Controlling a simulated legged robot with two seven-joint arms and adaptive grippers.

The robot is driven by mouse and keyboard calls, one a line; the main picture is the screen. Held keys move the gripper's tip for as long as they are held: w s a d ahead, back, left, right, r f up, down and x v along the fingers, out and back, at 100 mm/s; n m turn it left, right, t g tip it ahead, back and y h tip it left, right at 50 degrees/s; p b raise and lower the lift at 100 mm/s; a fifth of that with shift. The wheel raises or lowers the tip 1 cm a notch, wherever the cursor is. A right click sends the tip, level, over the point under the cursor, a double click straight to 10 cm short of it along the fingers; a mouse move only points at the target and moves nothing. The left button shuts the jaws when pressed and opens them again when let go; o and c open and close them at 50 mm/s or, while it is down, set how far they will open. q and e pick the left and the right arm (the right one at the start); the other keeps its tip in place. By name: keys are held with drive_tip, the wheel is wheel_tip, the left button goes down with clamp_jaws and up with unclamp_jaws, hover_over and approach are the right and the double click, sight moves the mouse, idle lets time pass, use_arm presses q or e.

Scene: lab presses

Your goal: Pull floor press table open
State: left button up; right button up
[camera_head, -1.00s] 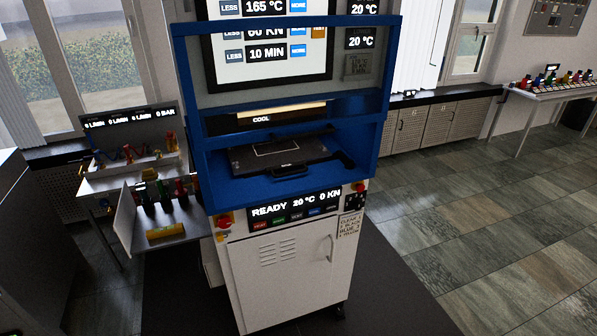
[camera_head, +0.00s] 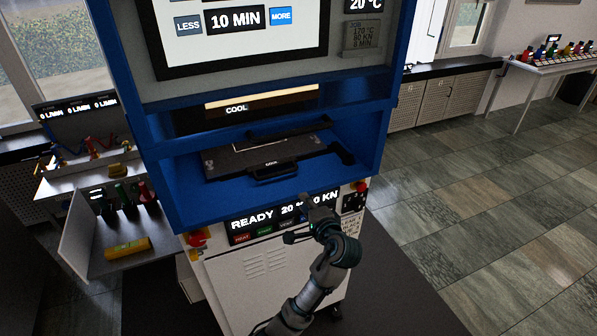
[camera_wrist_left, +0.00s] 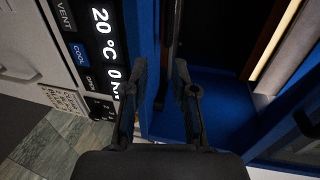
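The floor press (camera_head: 170,190) is a blue frame on a white cabinet. Its table is a dark flat plate (camera_head: 240,158) inside the blue opening, with a black handle (camera_head: 272,172) at its front edge. My left gripper (camera_head: 310,210) is in front of the READY display, below and to the right of the handle, apart from it. In the left wrist view my left gripper (camera_wrist_left: 160,72) has its two dark fingers spread with nothing between them. Beyond them are the blue frame and the dark opening. My right gripper is out of view.
A red button (camera_head: 361,187) sits right of the display and a red and yellow knob (camera_head: 198,237) left of it. A side table (camera_head: 100,258) with bottles and a yellow level stands at left. Tiled floor (camera_head: 470,230) at right is clear.

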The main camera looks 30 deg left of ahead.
sight(282, 174)
use_arm(q)
drive_tip(key=x, duration=0.5)
drive_tip(key=r+x, duration=0.1)
drive_tip(key=x, duration=0.5)
drive_tip(key=a+x, duration=0.1)
drive_tip(key=x, duration=0.5)
drive_tip(key=shift+s+r+p, duration=0.25)
drive_tip(key=shift+s+p, duration=0.05)
drive_tip(key=shift+d+r, duration=0.1)
drive_tip(key=shift+d, duration=0.25)
clamp_jaws()
